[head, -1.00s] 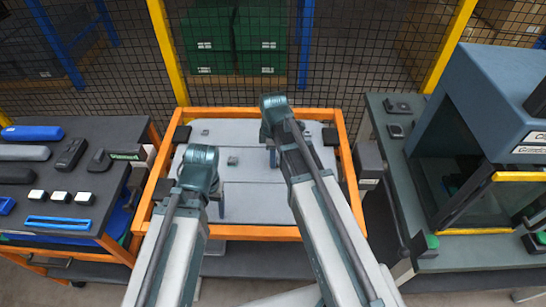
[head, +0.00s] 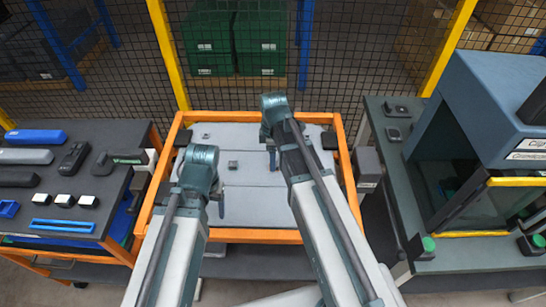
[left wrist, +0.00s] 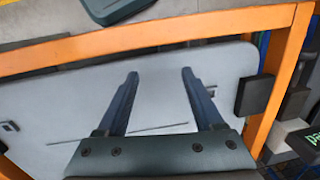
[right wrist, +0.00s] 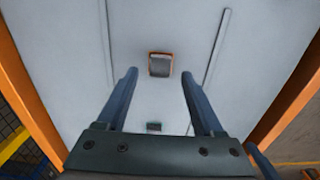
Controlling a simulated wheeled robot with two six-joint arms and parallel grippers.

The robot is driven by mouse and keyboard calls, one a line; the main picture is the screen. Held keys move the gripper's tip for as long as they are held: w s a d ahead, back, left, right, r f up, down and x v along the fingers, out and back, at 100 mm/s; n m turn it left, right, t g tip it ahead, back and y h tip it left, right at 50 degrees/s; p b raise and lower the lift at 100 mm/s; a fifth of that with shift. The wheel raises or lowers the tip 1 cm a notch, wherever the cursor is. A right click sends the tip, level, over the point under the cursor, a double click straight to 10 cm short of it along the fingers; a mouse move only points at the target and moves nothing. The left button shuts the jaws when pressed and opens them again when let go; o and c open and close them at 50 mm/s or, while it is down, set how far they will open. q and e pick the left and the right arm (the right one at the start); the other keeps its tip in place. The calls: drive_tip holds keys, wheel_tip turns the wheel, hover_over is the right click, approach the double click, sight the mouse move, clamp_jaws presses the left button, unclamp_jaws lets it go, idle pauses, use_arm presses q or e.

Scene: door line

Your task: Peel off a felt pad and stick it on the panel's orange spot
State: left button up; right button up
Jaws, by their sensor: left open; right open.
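The grey panel (head: 250,205) lies inside an orange frame in front of me. In the right wrist view, a small dark grey square (right wrist: 160,66) with an orange rim sits on the panel. It looks like a pad over the orange spot, but I cannot be sure. My right gripper (right wrist: 160,74) is open and empty, with that square between its fingertips in the picture; I cannot tell the height. My left gripper (left wrist: 160,74) is open and empty over the panel's near left part. I cannot make out a sheet of felt pads.
A dark bench (head: 100,185) with tools, white blocks and a blue tray (head: 63,226) stands at the left. A bench with a blue-grey machine (head: 490,100) stands at the right. A mesh fence (head: 340,60) is behind the panel. A small grey block (head: 233,165) is on the panel.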

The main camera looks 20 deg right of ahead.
use_arm(q)
wheel_tip(320, 180, up, 12)
drive_tip(key=p, duration=1)
drive_tip(key=shift+f+p, duration=0.2)
drive_tip(key=shift+p, duration=0.15)
use_arm(e)
wheel_tip(320, 180, up, 12)
drive_tip(key=shift+f, duration=0.2)
use_arm(q)
wheel_tip(320, 180, down, 10)
drive_tip(key=b, duration=1)
use_arm(e)
drive_tip(key=s+a+f+m, duration=0.3)
drive_tip(key=s, duration=0.1)
drive_tip(key=s+a+f+m, duration=0.3)
drive_tip(key=s, duration=0.2)
drive_tip(key=s+a+f+m+h, duration=0.1)
drive_tip(key=s+a+f+m, duration=0.2)
drive_tip(key=s+f+m, duration=0.1)
drive_tip(key=shift+s+a, duration=0.35)
use_arm(q)
drive_tip(key=shift+f, duration=0.1)
use_arm(e)
drive_tip(key=shift+s+a+m, duration=0.2)
drive_tip(key=shift+s+m, duration=0.15)
drive_tip(key=shift+m, duration=0.15)
